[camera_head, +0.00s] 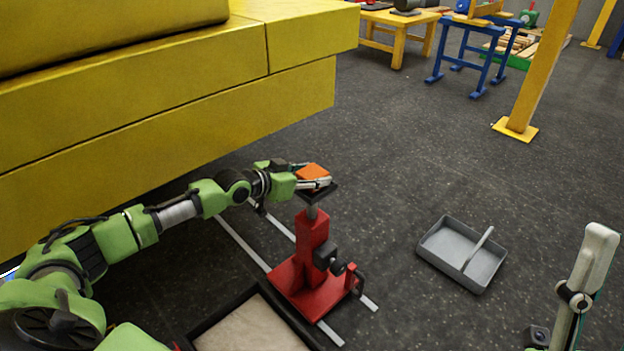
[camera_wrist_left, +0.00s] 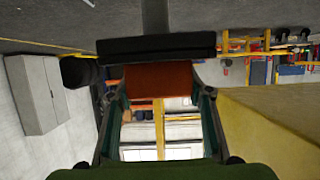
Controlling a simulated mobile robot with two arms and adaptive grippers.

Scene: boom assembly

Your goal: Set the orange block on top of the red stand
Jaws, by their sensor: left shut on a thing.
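The orange block (camera_head: 313,171) is between the fingers of my left gripper (camera_head: 314,181), which is shut on it. It also shows in the left wrist view (camera_wrist_left: 158,80), with a finger on each side. The red stand (camera_head: 312,245) stands upright on the floor, with a grey post and a black top plate (camera_head: 320,194). The block is right over this plate, which shows as a dark bar (camera_wrist_left: 155,45) beside the block in the wrist view. I cannot tell whether block and plate touch. The fingers hide part of the block and plate. My right gripper is not in view.
A large yellow boom (camera_head: 150,100) fills the upper left, behind my left arm. A grey tray (camera_head: 447,258) with a divider lies on the floor right of the stand. A dark-rimmed box (camera_head: 208,323) is in front of the stand. The floor between tray and yellow post (camera_head: 540,75) is clear.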

